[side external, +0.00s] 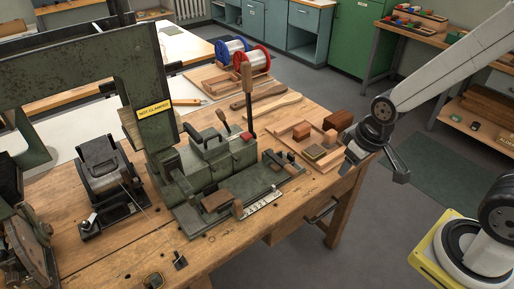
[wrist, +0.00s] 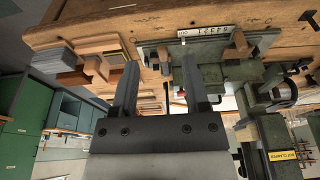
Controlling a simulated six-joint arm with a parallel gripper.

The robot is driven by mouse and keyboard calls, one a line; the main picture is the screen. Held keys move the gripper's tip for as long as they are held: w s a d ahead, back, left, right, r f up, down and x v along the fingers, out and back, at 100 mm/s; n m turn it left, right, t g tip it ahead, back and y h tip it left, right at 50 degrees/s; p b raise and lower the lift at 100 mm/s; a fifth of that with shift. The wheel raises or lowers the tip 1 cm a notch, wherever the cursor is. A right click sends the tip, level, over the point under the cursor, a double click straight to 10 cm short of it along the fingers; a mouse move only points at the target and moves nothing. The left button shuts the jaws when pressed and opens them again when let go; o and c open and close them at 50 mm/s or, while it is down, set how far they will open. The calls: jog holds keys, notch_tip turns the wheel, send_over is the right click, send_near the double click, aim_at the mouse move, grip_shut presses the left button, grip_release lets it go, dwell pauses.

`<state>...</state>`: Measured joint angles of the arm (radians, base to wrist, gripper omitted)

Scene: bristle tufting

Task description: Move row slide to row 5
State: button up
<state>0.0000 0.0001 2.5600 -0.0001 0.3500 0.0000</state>
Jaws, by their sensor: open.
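The row slide looks to be the dark green plate (side external: 225,217) along the front of the green machine, with a white numbered scale (side external: 262,205) on its front edge. The row setting is too small to read. My gripper (wrist: 160,62) is open and empty, apart from the slide. In the side view it is right of the machine, near the bench's right edge.
A wooden tray with blocks (side external: 301,158) lies between my gripper and the machine. A lever with a red part (side external: 247,137) rises from the machine. The yellow label (side external: 155,107) appears to read "NOT CLAMPED". Wire spools (side external: 232,50) stand behind.

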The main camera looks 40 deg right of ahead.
jog(key=shift+o, duration=0.6)
jog(key=t, duration=1.1)
send_near(240, 206)
jog(key=shift+x, duration=1.75)
jog(key=shift+f, duration=0.1)
jog(key=shift+x, duration=3.85)
